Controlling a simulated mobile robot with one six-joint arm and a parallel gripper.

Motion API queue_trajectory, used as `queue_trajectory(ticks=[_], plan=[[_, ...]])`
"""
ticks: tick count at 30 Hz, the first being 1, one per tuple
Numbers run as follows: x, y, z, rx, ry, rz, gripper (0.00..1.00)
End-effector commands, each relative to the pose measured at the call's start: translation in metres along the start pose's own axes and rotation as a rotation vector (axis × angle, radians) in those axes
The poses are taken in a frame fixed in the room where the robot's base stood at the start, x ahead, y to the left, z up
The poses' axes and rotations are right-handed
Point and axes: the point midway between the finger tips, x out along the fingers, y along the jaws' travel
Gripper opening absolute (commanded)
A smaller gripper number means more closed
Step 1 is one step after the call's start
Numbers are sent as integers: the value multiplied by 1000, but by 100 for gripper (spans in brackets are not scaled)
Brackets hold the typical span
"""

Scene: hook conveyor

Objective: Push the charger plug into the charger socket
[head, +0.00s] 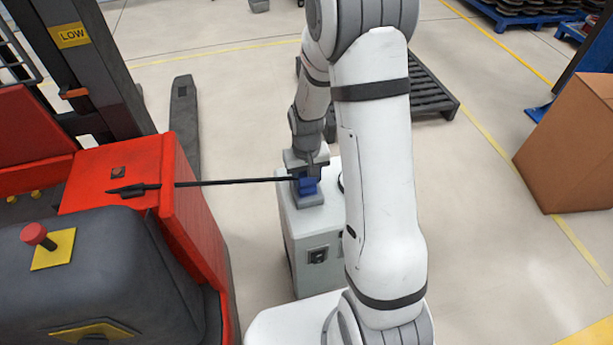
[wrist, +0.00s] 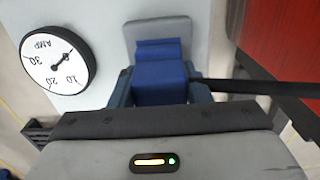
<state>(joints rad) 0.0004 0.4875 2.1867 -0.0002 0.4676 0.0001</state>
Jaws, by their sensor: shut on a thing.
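The blue charger plug (head: 307,186) is at the top of the pale charger cabinet (head: 300,240). My gripper (head: 306,172) is shut on it; the wrist view shows the plug (wrist: 160,84) between the two fingers (wrist: 160,92). A grey block (head: 309,201) sits on the cabinet top right by the plug, and the same block (wrist: 158,28) shows beyond the plug in the wrist view. It may be the charger socket. Any socket opening is hidden, and I cannot tell how deep the plug sits. A black cable (head: 230,182) runs left from the plug.
The cable reaches over the red truck (head: 185,185) on the left. A round AMP gauge (wrist: 57,60) is on the cabinet beside the block. A dark pallet (head: 425,90) lies behind and a cardboard box (head: 570,145) stands at right. Floor between them is clear.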

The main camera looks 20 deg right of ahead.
Motion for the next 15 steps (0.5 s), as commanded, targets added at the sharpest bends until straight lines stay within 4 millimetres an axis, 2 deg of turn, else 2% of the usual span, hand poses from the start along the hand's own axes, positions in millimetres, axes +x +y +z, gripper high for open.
queue_trajectory(ticks=[15], plan=[[4,0,0,0,0,0,24]])
